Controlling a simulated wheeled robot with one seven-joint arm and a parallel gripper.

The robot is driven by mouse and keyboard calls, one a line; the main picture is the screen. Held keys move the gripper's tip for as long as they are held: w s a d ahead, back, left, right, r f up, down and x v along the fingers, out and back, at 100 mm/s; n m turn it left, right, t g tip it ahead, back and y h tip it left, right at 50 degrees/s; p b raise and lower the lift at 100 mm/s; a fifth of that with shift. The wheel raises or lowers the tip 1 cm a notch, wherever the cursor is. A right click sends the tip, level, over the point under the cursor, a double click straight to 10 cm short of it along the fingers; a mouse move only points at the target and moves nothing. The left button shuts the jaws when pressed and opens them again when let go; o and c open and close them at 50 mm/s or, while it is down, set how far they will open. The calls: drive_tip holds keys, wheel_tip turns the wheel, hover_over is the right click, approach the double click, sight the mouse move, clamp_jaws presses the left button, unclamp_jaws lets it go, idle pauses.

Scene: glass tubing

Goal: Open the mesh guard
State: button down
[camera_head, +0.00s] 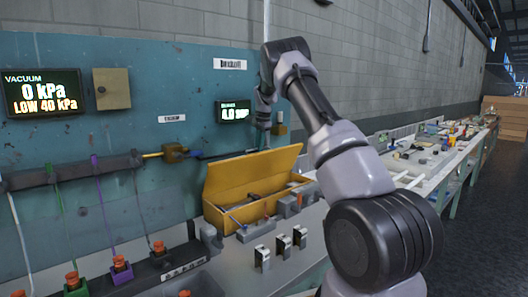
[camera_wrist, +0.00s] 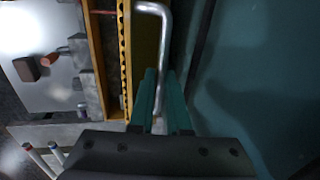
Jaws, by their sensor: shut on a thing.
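A yellow box (camera_head: 235,213) with its yellow lid (camera_head: 250,172) tilted up stands on the bench against the teal panel. I cannot make out mesh in it. In the wrist view the box's yellow edge with black marks (camera_wrist: 123,60) runs upright left of my fingers. A bent silver metal handle (camera_wrist: 165,35) lies between the teal fingers of my gripper (camera_wrist: 161,88), which are shut on it. In the head view my gripper (camera_head: 266,138) is small and partly hidden, just above and behind the lid. Where the handle joins the lid is not clear.
Grey metal clips (camera_head: 282,246) stand on the bench in front of the box. A vacuum display (camera_head: 41,92) and a smaller display (camera_head: 234,112) hang on the panel. A long bench with clutter (camera_head: 430,150) extends to the right. My arm covers the middle of the head view.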

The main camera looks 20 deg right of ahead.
drive_tip(key=shift+w+a+f, duration=0.15)
drive_tip(key=shift+w+a, duration=0.4)
drive_tip(key=shift+w, duration=0.15)
drive_tip(key=c, duration=0.9)
unclamp_jaws()
drive_tip(key=v, duration=1.1)
drive_tip(key=shift+w+d, duration=0.1)
drive_tip(key=shift+w, duration=0.05)
